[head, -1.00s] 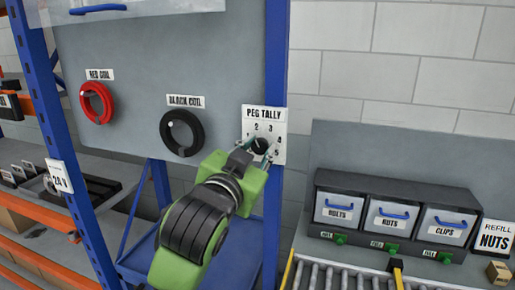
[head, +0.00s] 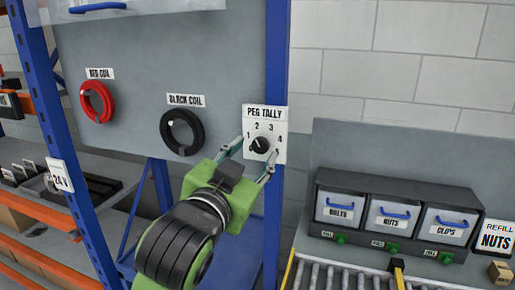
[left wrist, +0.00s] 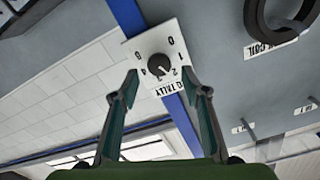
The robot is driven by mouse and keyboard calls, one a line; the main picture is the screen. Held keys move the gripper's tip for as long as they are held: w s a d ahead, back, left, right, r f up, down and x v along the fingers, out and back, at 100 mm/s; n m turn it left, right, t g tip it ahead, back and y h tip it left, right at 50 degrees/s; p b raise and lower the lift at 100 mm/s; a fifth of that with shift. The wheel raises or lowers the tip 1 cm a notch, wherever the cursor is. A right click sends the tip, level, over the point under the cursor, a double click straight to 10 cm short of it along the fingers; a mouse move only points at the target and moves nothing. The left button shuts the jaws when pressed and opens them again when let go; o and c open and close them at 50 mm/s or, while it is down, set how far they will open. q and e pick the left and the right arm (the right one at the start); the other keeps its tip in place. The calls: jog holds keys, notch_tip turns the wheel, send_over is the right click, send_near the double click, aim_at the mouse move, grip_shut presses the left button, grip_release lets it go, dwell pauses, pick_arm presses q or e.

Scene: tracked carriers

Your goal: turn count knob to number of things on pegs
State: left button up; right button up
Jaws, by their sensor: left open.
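The count knob (head: 260,145) is a round black dial on a white PEG TALLY plate (head: 281,128) on the blue post. The knob also shows in the left wrist view (left wrist: 159,65), with numbers around it. Its pale pointer is too small to read surely. A red coil (head: 97,103) and a black coil (head: 200,132) hang on the grey board under their labels. My left gripper (head: 252,160) is open and empty, its fingers spread either side of the plate's lower part, apart from the knob. In the left wrist view its fingertips (left wrist: 162,82) flank the knob. My right gripper is not in view.
A dark bin unit (head: 320,222) with bolts, nuts and clips drawers stands at right, with a roller conveyor (head: 330,278) in front. Orange and blue shelving (head: 40,215) stands at left. The wall right of the plate is clear.

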pick_arm(q)
jog(key=v, duration=0.3)
